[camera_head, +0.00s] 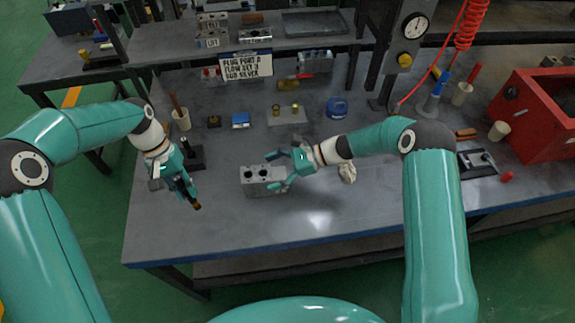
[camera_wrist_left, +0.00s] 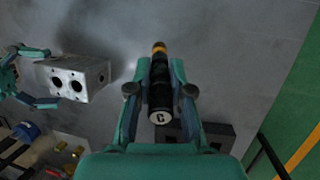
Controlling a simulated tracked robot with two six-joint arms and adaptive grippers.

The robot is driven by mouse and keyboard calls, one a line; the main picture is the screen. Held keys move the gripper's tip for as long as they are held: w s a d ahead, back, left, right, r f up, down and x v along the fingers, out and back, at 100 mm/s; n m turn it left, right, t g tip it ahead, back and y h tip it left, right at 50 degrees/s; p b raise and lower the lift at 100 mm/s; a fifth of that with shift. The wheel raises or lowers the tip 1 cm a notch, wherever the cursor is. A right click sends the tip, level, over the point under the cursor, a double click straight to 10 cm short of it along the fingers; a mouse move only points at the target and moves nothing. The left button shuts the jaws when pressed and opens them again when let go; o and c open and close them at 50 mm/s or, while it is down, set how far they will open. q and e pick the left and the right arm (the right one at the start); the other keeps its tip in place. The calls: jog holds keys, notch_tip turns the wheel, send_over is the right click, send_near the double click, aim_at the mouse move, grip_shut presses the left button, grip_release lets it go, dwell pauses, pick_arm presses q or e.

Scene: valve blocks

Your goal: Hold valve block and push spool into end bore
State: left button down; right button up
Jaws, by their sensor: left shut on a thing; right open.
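The grey valve block (camera_head: 257,186) with two dark round bores sits on the workbench in the head view. It also shows at the left of the left wrist view (camera_wrist_left: 93,76). My left gripper (camera_head: 190,194) is shut on the spool (camera_head: 197,207), left of the block and apart from it. In the left wrist view the spool (camera_wrist_left: 160,92) is dark with a brass-coloured tip and a pale end marked "C", between the fingers (camera_wrist_left: 160,90). My right gripper (camera_head: 273,171) is open, its fingers on either side of the block's right end; I cannot tell whether they touch it.
A lettered sign (camera_head: 246,66) stands at the back of the bench. A blue container (camera_head: 337,107), a small plate with brass parts (camera_head: 288,114) and a brush cup (camera_head: 181,119) are behind the block. A red bin (camera_head: 535,120) is far right. The front bench area is clear.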

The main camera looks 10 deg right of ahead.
jog(key=shift+x, duration=1.4)
grip_shut()
